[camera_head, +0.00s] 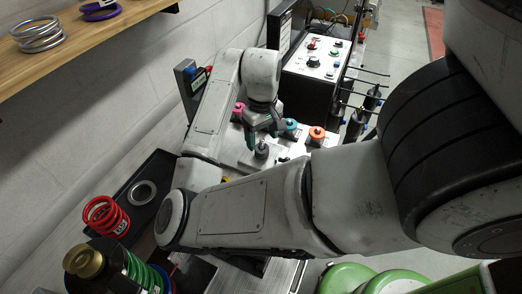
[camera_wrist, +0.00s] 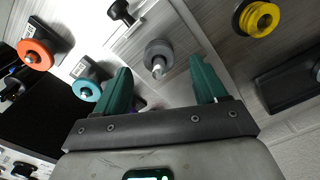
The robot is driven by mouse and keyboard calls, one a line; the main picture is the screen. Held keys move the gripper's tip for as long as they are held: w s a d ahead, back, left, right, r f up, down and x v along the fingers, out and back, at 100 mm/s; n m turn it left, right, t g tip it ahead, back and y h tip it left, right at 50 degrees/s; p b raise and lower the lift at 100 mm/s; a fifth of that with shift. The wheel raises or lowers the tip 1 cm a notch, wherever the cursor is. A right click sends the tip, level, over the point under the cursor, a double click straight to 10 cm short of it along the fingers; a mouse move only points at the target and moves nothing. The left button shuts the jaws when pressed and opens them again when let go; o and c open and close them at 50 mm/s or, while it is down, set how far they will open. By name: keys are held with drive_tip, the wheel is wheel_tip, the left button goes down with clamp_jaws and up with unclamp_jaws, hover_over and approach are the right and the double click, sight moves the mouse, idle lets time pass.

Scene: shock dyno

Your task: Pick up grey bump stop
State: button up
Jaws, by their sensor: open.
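The grey bump stop (camera_head: 262,152) stands on a grey plate on the bench. In the wrist view it is a grey ring (camera_wrist: 158,49) around a shiny pin, just beyond the fingertips. My gripper (camera_head: 265,138) points down, close above it. In the wrist view my gripper (camera_wrist: 160,67) is open and empty, with its teal fingers apart on either side of the pin's line. The fingers do not appear to touch the bump stop. The exact height gap cannot be told.
Nearby are pink (camera_head: 238,111), teal (camera_wrist: 87,91), orange (camera_wrist: 35,54) and yellow (camera_wrist: 259,18) bump stops on dark holders. A black knob (camera_wrist: 121,12) is close to the grey one. A control panel (camera_head: 315,60) stands behind. Coil springs (camera_head: 105,216) are at lower left.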

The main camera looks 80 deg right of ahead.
sight(263, 146)
drive_tip(key=shift+s+f+p, duration=0.2)
drive_tip(key=shift+f+p, duration=0.1)
drive_tip(key=shift+f, duration=2)
drive_tip(key=c, duration=1.1)
wheel_tip(263, 146, up, 18)
drive_tip(key=shift+r+p, duration=0.1)
drive_tip(key=shift+p, duration=0.45)
